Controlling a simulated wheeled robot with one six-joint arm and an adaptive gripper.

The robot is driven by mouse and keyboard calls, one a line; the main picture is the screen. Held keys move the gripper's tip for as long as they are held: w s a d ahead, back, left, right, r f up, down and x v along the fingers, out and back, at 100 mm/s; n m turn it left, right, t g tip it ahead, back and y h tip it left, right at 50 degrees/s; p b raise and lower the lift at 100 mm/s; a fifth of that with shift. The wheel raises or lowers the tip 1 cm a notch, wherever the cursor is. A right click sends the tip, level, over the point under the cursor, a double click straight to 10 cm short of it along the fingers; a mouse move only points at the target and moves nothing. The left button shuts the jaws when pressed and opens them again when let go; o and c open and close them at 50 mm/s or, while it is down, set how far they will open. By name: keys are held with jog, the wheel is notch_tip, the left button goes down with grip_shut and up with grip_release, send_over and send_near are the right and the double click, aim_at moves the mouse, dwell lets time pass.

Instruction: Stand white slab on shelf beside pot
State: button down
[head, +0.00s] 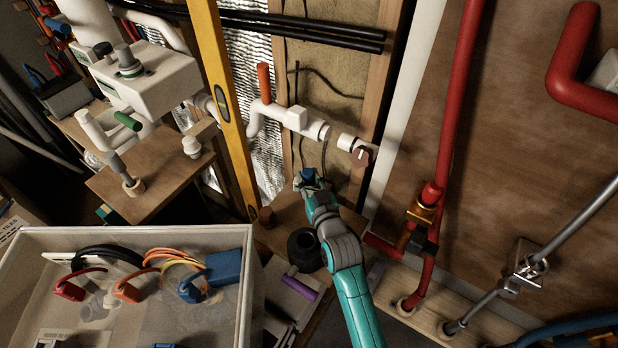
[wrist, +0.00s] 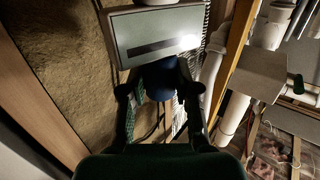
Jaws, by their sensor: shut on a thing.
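My gripper (head: 310,182) is above a wooden shelf (head: 283,210) in the head view, and in the wrist view its dark fingers (wrist: 162,92) close around a blue part. A pale slab (wrist: 130,28) with a dark stripe sits at the fingertips, meeting that blue part. My gripper appears shut on the slab by it; the fingers partly hide the join. The slab cannot be made out in the head view. A black round pot (head: 303,247) is near the shelf's front, left of my arm.
A yellow level (head: 222,80) leans left of the shelf. White pipework with an orange handle (head: 264,82) runs behind my gripper. Red pipes (head: 450,110) stand to the right. A white bin (head: 248,290) of clips is at lower left. A purple-handled item (head: 300,288) lies below the pot.

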jog(key=shift+f, duration=0.4)
dwell(0.4)
jog(key=c, duration=0.8)
grip_release()
jog(key=shift+o, duration=0.2)
jog(key=shift+r, duration=0.1)
notch_tip(320, 180, up, 10)
jog(key=shift+f, duration=0.1)
